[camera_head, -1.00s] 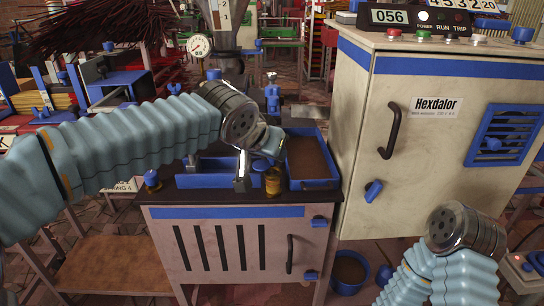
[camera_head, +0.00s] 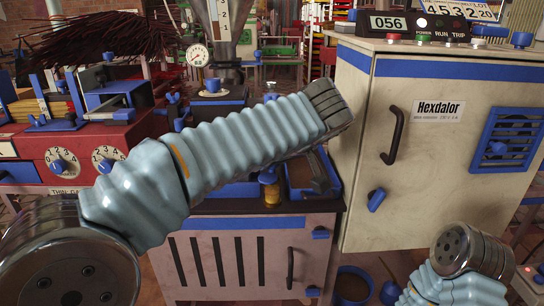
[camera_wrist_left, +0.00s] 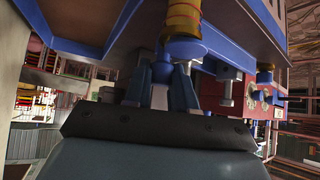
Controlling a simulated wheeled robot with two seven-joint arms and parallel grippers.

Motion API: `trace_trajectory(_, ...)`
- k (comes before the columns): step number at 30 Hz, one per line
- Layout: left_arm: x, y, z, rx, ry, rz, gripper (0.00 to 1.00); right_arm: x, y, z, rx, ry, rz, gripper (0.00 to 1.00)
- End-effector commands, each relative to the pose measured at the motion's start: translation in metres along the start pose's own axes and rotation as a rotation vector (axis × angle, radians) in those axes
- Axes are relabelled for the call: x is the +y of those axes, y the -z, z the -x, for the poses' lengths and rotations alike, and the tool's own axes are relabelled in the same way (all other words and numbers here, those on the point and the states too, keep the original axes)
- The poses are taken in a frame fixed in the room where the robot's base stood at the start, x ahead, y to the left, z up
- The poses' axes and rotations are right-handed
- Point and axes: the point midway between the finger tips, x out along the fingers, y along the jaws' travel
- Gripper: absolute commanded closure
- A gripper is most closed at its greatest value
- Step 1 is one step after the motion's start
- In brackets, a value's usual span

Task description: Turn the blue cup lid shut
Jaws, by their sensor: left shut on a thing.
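The amber cup (camera_head: 271,193) stands at the front edge of the dark bench top in the head view, with its blue lid (camera_head: 268,177) on top. In the wrist view the picture is upside down: the amber cup (camera_wrist_left: 183,17) is at the top and its blue lid (camera_wrist_left: 187,47) below it. My left gripper (camera_wrist_left: 160,82) reaches to the lid, its fingers closed around a blue part there. My forearm crosses in front of the bench in the head view and hides the fingertips. My right gripper is out of view; only its arm shows at the lower right.
A blue-rimmed brown tray (camera_head: 300,190) lies right of the cup. The tall Hexdalor cabinet (camera_head: 430,140) stands close on the right. A red unit with dials (camera_head: 85,150) is at the left. A blue bucket (camera_head: 352,285) sits on the floor.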

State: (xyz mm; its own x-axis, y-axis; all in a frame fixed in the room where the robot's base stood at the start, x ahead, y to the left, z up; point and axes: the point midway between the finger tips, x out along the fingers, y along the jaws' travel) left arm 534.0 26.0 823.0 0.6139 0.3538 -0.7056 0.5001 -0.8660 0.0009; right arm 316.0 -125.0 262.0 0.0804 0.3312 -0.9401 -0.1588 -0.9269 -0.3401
Motion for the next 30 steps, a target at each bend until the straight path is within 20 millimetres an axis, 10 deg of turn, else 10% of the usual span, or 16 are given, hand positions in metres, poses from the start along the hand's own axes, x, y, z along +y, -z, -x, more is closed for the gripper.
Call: trace_trajectory(30,-0.001,0.002,-0.002,0.002,0.252,0.254,1.00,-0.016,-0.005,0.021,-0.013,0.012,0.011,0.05)
